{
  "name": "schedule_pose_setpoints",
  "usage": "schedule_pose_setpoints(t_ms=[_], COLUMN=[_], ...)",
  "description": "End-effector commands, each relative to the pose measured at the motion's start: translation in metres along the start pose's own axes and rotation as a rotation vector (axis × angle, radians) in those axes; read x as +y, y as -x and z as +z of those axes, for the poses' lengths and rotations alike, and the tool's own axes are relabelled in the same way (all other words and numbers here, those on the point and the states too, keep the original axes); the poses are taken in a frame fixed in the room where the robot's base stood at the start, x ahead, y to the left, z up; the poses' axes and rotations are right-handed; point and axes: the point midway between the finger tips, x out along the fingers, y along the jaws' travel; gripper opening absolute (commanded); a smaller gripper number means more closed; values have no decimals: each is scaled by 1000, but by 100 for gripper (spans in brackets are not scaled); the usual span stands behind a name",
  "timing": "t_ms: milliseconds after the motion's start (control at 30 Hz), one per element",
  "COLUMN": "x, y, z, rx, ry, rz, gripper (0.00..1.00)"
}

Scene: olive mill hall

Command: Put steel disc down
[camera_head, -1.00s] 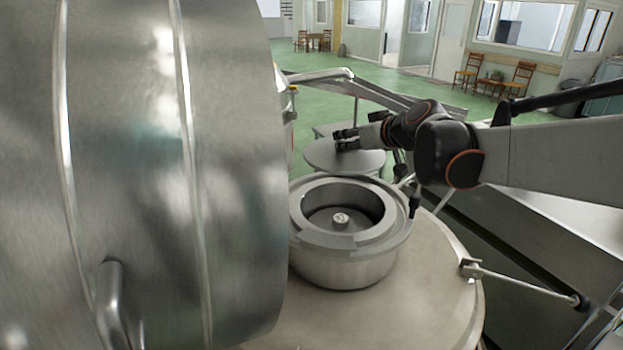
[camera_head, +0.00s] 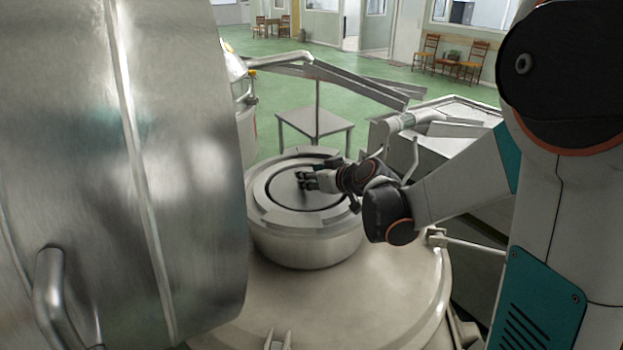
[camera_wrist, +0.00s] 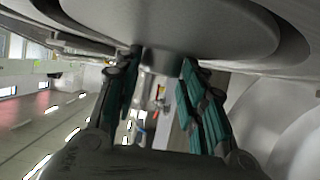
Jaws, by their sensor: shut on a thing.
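The steel disc (camera_head: 285,192) is a flat, round grey plate. In the head view it lies within the ring-shaped top of the steel drum (camera_head: 305,246), with a dark gap showing around part of its edge. I cannot tell whether it rests there or hangs just above. My gripper (camera_head: 309,180) is over its middle, coming from the right. In the wrist view the disc (camera_wrist: 165,22) fills the top of the picture, and my gripper (camera_wrist: 160,72) is shut on its short central knob (camera_wrist: 161,62). The drum's inside is now hidden by the disc.
A large steel cylinder (camera_head: 130,150) with a handle stands close on the left. The drum stands on a wide, pale round lid (camera_head: 330,300). Behind it are an empty small table (camera_head: 315,122) and metal troughs (camera_head: 350,80). Green floor lies beyond.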

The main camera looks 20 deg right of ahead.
Motion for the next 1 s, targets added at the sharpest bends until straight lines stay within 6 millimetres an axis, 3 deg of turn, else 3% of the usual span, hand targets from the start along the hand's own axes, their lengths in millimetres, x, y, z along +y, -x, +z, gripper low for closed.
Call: schedule_pose_setpoints(t_ms=[867, 900, 1000], x=[0, 0, 0], y=[-7, -7, -7], z=[15, 15, 15], rx=[1, 0, 0], ry=[0, 0, 0], rz=[0, 0, 0], gripper=[0, 40, 58])
